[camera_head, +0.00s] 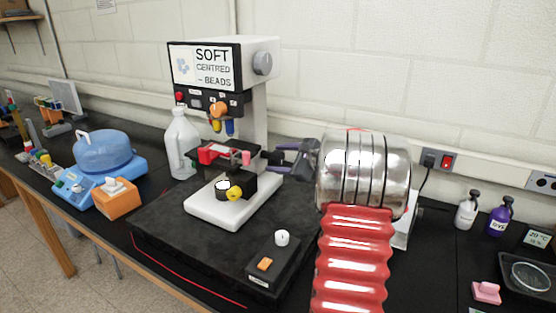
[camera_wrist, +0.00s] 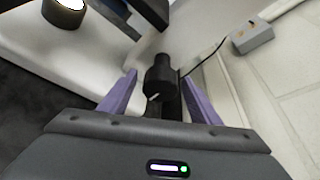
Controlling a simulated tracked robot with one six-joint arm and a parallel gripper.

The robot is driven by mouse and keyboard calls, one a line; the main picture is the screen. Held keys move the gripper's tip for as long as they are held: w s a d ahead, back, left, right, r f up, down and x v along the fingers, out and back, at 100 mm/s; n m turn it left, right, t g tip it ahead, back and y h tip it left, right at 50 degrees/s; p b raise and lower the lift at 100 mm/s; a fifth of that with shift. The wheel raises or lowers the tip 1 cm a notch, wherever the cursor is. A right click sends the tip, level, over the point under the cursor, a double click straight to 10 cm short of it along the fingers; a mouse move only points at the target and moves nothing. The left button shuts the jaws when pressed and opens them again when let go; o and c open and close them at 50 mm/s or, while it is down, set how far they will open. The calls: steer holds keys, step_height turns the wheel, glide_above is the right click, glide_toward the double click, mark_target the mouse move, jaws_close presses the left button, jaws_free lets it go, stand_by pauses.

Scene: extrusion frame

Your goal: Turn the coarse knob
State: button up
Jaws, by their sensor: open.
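A microscope-like instrument (camera_head: 262,98) with a white base and a "SOFT CENTRED BEADS" screen stands on a dark mat. In the wrist view a black stepped round knob (camera_wrist: 159,78), apparently the coarse knob, sticks out toward me. My gripper (camera_head: 283,160) reaches in from the right at the instrument's stage. In the wrist view its two purple fingers (camera_wrist: 158,84) are apart, one on each side of the knob, with gaps visible. I cannot tell how deep the knob sits between them. In the head view the knob is not clearly seen.
A small black control box (camera_head: 275,264) sits on the mat's front. A white bottle (camera_head: 183,145) and blue bath (camera_head: 105,155) stand left. Spray bottles (camera_head: 467,210) and a pink block (camera_head: 487,291) are right. A wall socket (camera_head: 438,160) with a cable is behind.

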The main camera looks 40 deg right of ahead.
steer(key=v, duration=1.3)
steer(key=shift+s, duration=0.15)
steer(key=shift+a, duration=0.15)
stand_by(0.8)
